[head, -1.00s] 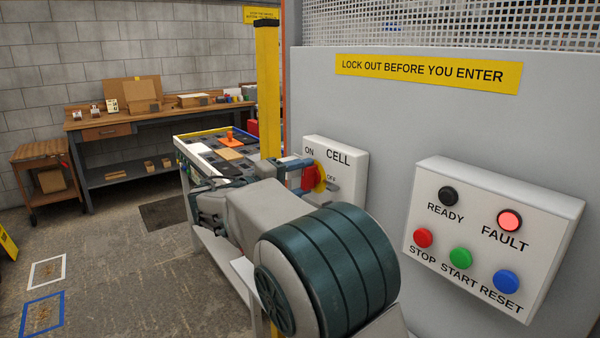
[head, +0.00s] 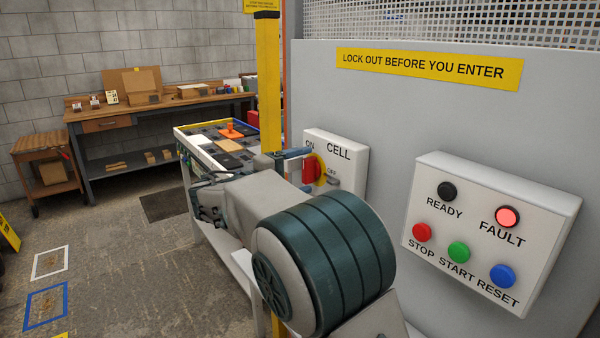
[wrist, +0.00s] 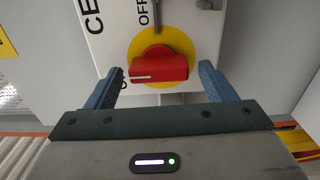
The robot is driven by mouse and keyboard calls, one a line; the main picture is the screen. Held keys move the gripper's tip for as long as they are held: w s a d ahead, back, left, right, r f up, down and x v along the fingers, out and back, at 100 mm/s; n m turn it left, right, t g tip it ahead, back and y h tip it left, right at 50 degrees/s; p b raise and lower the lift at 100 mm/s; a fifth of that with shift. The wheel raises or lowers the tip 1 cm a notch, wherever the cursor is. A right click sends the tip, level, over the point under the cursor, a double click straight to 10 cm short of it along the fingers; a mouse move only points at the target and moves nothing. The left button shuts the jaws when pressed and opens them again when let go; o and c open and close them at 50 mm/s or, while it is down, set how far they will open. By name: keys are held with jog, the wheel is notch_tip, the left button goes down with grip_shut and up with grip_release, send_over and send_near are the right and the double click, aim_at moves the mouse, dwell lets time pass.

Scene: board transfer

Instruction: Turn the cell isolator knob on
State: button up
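The red knob (head: 312,168) sits on a yellow disc on the white CELL isolator box (head: 345,160), with ON at its upper left and OFF at its right. In the head view the knob stands about upright. In the wrist view the knob (wrist: 158,68) lies across the picture, its white mark at the left end, towards the partly hidden ON label. My gripper (wrist: 161,72) is open, one blue finger on each side of the knob with visible gaps. In the head view my arm hides part of the box's lower left.
A white panel (head: 490,235) with READY and FAULT lamps and STOP, START and RESET buttons is at the right; FAULT glows red. A yellow post (head: 268,85) stands left of the box. A table with boards (head: 203,158) is behind my arm.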

jog(key=b+v, duration=0.1)
jog(key=v, duration=1.3)
